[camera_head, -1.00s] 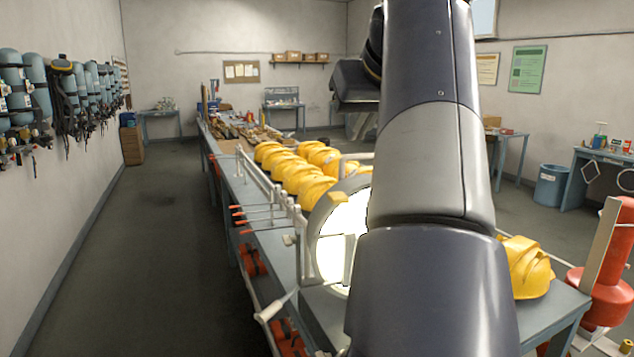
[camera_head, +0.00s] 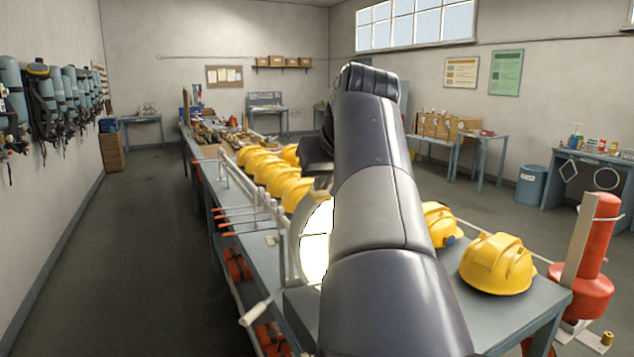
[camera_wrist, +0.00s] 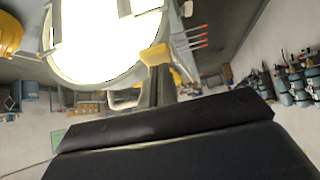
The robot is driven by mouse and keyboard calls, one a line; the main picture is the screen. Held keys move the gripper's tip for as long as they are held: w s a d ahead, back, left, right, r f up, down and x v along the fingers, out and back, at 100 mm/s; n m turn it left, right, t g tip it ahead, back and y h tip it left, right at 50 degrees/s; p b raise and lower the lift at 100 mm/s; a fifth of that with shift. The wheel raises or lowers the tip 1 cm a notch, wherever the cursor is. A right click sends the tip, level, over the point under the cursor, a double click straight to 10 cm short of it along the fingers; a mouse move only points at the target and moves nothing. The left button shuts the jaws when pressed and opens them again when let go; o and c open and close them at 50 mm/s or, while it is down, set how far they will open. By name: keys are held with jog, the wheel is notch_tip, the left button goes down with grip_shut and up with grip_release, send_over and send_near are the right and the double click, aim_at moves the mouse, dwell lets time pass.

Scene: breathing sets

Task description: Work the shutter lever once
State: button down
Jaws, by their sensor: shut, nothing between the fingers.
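The bright round lamp face (camera_head: 315,242) stands in a pale frame on the bench, partly hidden behind my arm. It fills the upper left of the wrist view (camera_wrist: 85,65). A pale lever with a thick grip (camera_head: 262,308) sticks out at the bench's front edge below the lamp; I cannot tell for sure that it is the shutter lever. My gripper (camera_wrist: 156,58) shows in the wrist view with yellowish tips, shut and empty, overlapping the lamp's rim in the picture. Whether it touches the rim is unclear. In the head view my arm largely hides it.
Red-tipped rods (camera_head: 235,222) stick out from a white rail along the bench (camera_head: 470,325). Yellow helmets (camera_head: 497,264) stand behind and right of the lamp. A red cylinder (camera_head: 590,270) stands at right. The floor at left (camera_head: 140,250) is clear.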

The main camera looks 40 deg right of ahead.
aim_at(323, 200)
jog(key=shift+f, duration=0.15)
dwell(0.3)
jog(key=f+t+b, duration=0.1)
jog(key=b, duration=0.2)
jog(key=s+f+t+b, duration=0.1)
jog(key=f+b, duration=0.1)
jog(key=b, duration=0.2)
jog(key=shift+a+h, duration=0.2)
jog(key=shift+h, duration=0.2)
jog(key=t+b, duration=0.1)
jog(key=b, duration=0.1)
jog(key=f+t+b, duration=0.1)
jog(key=b, duration=0.2)
jog(key=shift+s+a+f+h, duration=0.15)
jog(key=shift+s+f+h, duration=0.15)
jog(key=shift+h, duration=0.1)
jog(key=shift+r, duration=0.15)
jog(key=shift+r+p, duration=0.7)
jog(key=shift+p, duration=0.05)
